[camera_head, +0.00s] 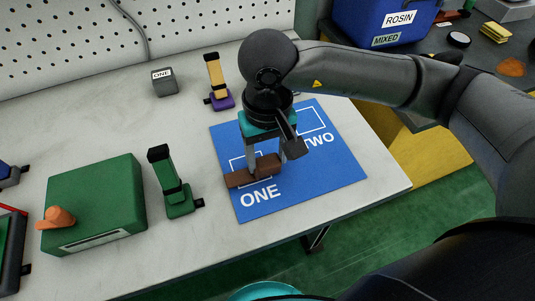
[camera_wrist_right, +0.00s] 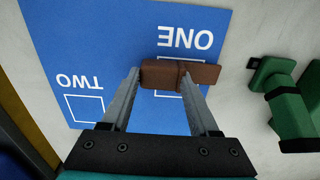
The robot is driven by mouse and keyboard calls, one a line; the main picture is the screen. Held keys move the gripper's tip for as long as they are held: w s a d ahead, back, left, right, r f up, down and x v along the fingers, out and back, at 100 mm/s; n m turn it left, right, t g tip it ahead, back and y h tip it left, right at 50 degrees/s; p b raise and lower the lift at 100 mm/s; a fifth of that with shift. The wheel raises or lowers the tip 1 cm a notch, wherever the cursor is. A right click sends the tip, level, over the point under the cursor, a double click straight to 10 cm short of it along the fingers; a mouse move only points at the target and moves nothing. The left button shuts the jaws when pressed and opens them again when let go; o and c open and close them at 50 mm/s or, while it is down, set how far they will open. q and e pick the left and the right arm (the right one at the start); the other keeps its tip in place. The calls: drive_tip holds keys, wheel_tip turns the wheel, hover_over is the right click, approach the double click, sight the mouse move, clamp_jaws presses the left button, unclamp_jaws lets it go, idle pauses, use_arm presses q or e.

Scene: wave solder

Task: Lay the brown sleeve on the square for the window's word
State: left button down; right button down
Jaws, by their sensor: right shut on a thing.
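The brown sleeve (camera_head: 240,178) lies across the outlined square marked ONE on the blue mat (camera_head: 330,178). It covers much of that square's outline; I cannot tell whether it touches the mat. My right gripper (camera_head: 264,165) points down at the mat and is shut on the sleeve. The sleeve also shows between its fingers in the right wrist view (camera_wrist_right: 207,74). The square marked TWO (camera_head: 312,120) is empty. A small grey box (camera_head: 165,83) at the back has a window reading ONE. My left gripper is out of view.
A green box (camera_head: 95,205) with an orange knob stands at the left. A green upright tool (camera_head: 178,190) stands left of the mat, and a purple-based one (camera_head: 220,92) behind it.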

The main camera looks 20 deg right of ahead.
drive_tip(key=shift+f, duration=0.1)
idle(0.4)
drive_tip(key=shift+f+b, duration=0.4)
drive_tip(key=shift+b, duration=0.15)
drive_tip(key=shift+c, duration=0.3)
unclamp_jaws()
